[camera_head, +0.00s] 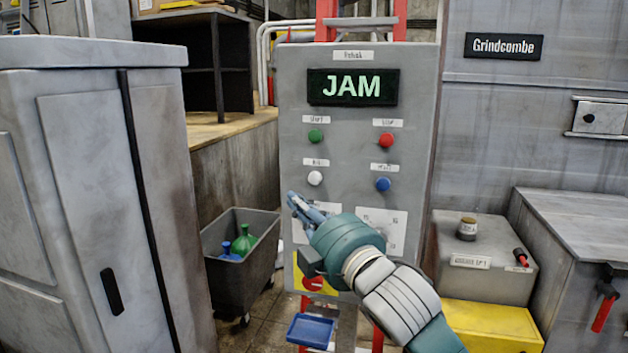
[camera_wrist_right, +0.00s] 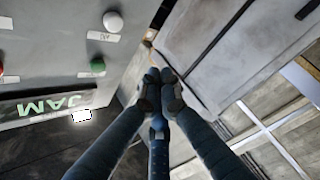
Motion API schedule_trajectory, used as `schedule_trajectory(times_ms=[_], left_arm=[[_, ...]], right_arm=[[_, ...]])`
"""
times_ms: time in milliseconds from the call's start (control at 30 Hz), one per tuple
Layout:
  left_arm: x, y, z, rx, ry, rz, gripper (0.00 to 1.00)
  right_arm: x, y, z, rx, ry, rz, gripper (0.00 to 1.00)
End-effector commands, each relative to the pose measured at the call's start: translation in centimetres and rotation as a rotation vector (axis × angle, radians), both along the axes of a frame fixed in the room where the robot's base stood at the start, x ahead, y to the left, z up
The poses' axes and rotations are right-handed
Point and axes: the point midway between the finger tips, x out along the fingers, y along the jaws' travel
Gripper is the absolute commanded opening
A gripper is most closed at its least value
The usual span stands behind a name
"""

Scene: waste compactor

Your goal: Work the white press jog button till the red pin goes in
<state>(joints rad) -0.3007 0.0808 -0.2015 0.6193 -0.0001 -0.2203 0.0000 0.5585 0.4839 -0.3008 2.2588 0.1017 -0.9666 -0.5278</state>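The white jog button (camera_head: 315,178) is on the left of the grey control panel (camera_head: 300,245), below the green button. In the right wrist view the white button (camera_wrist_right: 113,21) is at the upper left. My right gripper (camera_head: 293,198) is just below and left of the white button in the head picture, and I see no contact. In the right wrist view its fingertips (camera_wrist_right: 160,80) are together with nothing between them. A small red-and-black piece (camera_head: 521,257) is on the grey box at right; I cannot tell if it is the red pin. My left gripper is not in view.
The panel display (camera_head: 353,87) reads JAM. Green (camera_head: 315,136), red (camera_head: 387,140) and blue (camera_head: 383,184) buttons are near the white one. A grey cabinet (camera_head: 100,180) stands left, and a dark bin (camera_head: 240,285) with bottles stands beside the panel. A red handle (camera_head: 604,312) is at far right.

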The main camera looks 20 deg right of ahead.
Motion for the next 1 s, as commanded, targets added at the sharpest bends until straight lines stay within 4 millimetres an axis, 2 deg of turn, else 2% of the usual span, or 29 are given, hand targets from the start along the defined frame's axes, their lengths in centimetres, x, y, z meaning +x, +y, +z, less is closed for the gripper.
schedule_trajectory(times_ms=[467, 900, 1000], left_arm=[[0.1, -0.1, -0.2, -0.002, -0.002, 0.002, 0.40], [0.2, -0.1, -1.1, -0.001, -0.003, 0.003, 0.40], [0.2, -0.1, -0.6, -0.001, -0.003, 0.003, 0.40]], right_arm=[[0.5, -0.4, 0.0, -0.002, -0.002, -0.001, 0.00], [5.3, -3.7, 0.0, 0.000, -0.002, -0.003, 0.00], [6.2, -4.2, 0.2, -0.003, -0.001, -0.002, 0.00]])
